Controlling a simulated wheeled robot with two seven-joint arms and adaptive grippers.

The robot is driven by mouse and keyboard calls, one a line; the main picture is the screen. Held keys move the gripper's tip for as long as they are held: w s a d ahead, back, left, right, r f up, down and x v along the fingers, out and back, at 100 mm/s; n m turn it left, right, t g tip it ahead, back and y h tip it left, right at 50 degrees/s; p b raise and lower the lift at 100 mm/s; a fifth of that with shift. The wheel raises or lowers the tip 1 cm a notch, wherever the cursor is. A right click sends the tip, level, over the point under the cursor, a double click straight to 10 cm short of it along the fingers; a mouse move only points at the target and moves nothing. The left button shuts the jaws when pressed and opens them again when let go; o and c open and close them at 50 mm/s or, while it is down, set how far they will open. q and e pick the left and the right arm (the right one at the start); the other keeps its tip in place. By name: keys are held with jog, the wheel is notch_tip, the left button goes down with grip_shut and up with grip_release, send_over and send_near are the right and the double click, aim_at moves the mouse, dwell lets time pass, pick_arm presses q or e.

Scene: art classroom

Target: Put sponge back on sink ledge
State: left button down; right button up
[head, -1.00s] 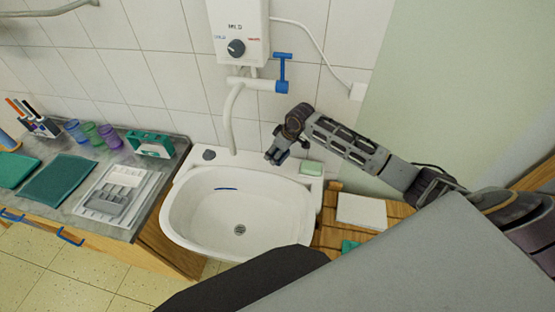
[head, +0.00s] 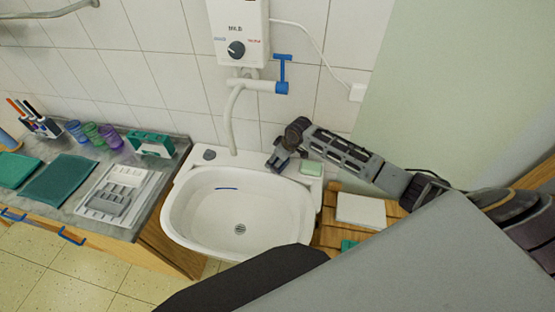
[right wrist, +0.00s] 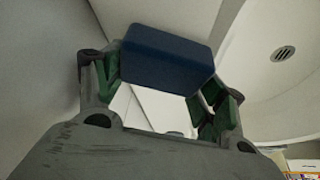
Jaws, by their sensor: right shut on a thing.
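My right gripper (head: 277,162) is shut on a dark blue block, the sponge (right wrist: 168,60), at the back right of the white sink (head: 178,228). In the right wrist view the sponge sits between the fingertips of the gripper (right wrist: 162,80). In the head view the gripper largely hides the sponge, low at the sink's back ledge (head: 240,158). I cannot tell whether the sponge touches the ledge. My left gripper is not in view.
A pale green soap block (head: 312,168) lies on the ledge right of the gripper. The tap spout (head: 231,120) hangs over the ledge to its left, and a blue-handled valve (head: 282,75) is above. A dark round piece (head: 209,155) sits at the ledge's left end.

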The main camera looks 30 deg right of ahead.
jog(key=shift+f, duration=0.25)
jog(key=o, duration=0.7)
jog(key=shift+r, duration=0.25)
jog(key=shift+v, duration=5.9)
jog(key=shift+d, duration=0.1)
jog(key=shift+s, duration=0.1)
